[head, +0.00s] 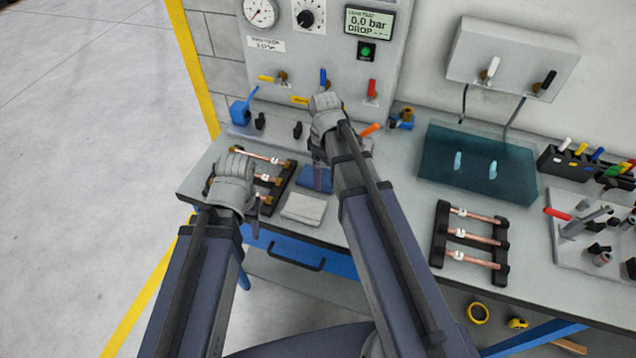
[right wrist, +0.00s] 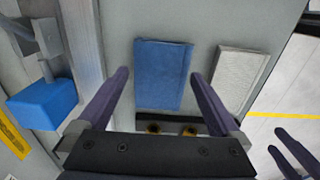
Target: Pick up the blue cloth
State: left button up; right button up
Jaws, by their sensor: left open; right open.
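The blue cloth (head: 306,181) lies flat on the grey workbench (head: 395,205), partly covered by my right gripper in the head view. In the right wrist view the blue cloth (right wrist: 163,72) lies ahead, framed between the two spread fingers of my right gripper (right wrist: 160,76). That gripper is open and empty; its height above the cloth is hard to judge. My left gripper (head: 236,180) is over the left tube rack, to the left of the cloth. It is open, and part of its fingers shows at the lower right in the right wrist view (right wrist: 291,150).
A light grey cloth or pad (head: 304,208) lies beside the blue cloth, towards the bench's front edge. A rack of copper tubes (head: 275,180) stands to the left, another (head: 470,238) to the right. A gauge panel (head: 340,50) with coloured valve handles stands behind. A teal translucent box (head: 478,165) stands right.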

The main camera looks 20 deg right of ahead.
aim_at(323, 178)
notch_tip(323, 178, down, 2)
jog(key=shift+f+b, duration=0.15)
jog(key=shift+b, duration=0.45)
pick_arm(q)
notch_tip(323, 178, down, 2)
jog(key=shift+f, duration=0.1)
pick_arm(e)
jog(key=c, duration=1.1)
jog(key=shift+r, duration=0.25)
pick_arm(q)
notch_tip(323, 178, up, 10)
jog(key=p, duration=1)
pick_arm(e)
notch_tip(323, 178, up, 10)
jog(key=shift+f, duration=0.1)
